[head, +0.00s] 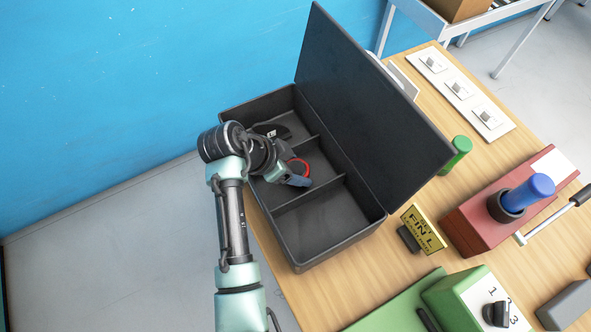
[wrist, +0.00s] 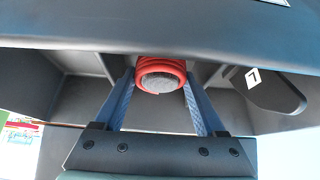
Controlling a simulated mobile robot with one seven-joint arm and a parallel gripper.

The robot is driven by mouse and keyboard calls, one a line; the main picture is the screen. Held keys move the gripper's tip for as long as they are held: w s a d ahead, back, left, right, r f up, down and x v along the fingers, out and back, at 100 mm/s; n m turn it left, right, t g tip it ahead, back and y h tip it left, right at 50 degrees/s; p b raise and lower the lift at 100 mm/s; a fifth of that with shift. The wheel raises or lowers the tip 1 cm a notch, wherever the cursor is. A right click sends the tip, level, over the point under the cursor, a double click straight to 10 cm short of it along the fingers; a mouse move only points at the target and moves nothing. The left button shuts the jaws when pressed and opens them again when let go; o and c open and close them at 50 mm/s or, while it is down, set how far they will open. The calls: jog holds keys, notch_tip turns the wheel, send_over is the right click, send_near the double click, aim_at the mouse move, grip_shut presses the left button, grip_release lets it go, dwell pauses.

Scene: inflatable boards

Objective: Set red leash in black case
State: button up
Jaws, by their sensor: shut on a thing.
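The black case (head: 330,222) stands open on the wooden table, its lid raised on the right side. Its inside has dividers that make several compartments. My gripper (head: 297,179) is over the middle compartment, low in the case. The red leash (wrist: 161,73), a coil with a grey core, is between the two blue fingers of my gripper (wrist: 162,88) in the wrist view. The gripper is shut on it. In the head view only a red arc of the leash (head: 302,163) shows beside the fingers. I cannot tell whether the leash touches the case floor.
A black fin (wrist: 272,90) with a white mark lies in the far compartment. The near compartment is empty. Right of the case stand a gold sign (head: 424,228), a green cylinder (head: 457,154), a red box (head: 480,222) with a blue cylinder, and a white switch panel (head: 459,88).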

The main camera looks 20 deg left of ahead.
jog(key=shift+f, duration=1)
jog(key=shift+f, duration=0.15)
jog(key=o, duration=1.1)
jog(key=shift+o, duration=0.2)
